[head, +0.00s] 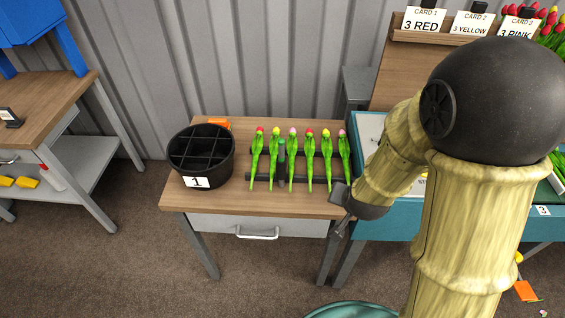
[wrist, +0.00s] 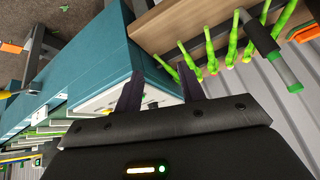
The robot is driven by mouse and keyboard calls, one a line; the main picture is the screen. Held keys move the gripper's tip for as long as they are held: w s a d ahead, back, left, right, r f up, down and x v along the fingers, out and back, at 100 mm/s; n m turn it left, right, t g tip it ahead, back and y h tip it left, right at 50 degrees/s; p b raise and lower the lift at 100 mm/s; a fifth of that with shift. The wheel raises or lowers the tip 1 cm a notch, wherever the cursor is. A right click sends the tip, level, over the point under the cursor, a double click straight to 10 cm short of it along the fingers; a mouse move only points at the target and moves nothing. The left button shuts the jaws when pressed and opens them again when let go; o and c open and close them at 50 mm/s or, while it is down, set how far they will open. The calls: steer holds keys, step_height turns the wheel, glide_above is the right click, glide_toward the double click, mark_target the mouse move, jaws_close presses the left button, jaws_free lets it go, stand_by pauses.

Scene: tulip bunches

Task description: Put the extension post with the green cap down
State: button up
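The extension post (head: 281,160) is a dark grey rod with a green cap. It stands among the tulips on the dark rack on the wooden bench, between the second and third tulips from the left. In the wrist view the post (wrist: 264,40) shows at the upper right, its green cap towards the grey wall. My gripper (wrist: 160,84) is open, with nothing between its dark fingers. It is apart from the post. In the head view it is at the bench's right edge, partly hidden by my arm.
A black divided bucket (head: 201,157) labelled 1 stands left of the rack (head: 262,179). An orange object (head: 218,122) lies behind it. A teal table (head: 385,229) adjoins on the right. Card signs (head: 420,20) stand behind. The bench (head: 250,203) is clear along its front.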

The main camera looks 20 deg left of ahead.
mark_target(281, 144)
steer(key=a+t+p, duration=0.2)
steer(key=a+t, duration=0.2)
steer(key=a, duration=0.5)
steer(key=s+a+r+n+t+y+p, duration=0.2)
steer(key=s+a+r+n+t+y, duration=0.1)
steer(key=s+a+r+t, duration=0.1)
steer(key=s+a+t, duration=0.1)
steer(key=a+t, duration=0.1)
steer(key=a, duration=0.1)
steer(key=shift+s+a+r+n+t, duration=0.2)
steer(key=shift+s+a+n+t, duration=0.2)
steer(key=p+x, duration=0.4)
steer(key=x, duration=0.8)
steer(key=shift+r, duration=0.15)
steer(key=shift+w+a, duration=0.1)
steer(key=shift+w, duration=0.1)
steer(key=p+x, duration=0.2)
steer(key=x, duration=0.3)
steer(key=shift+a+p, duration=0.1)
steer(key=shift+p, duration=0.25)
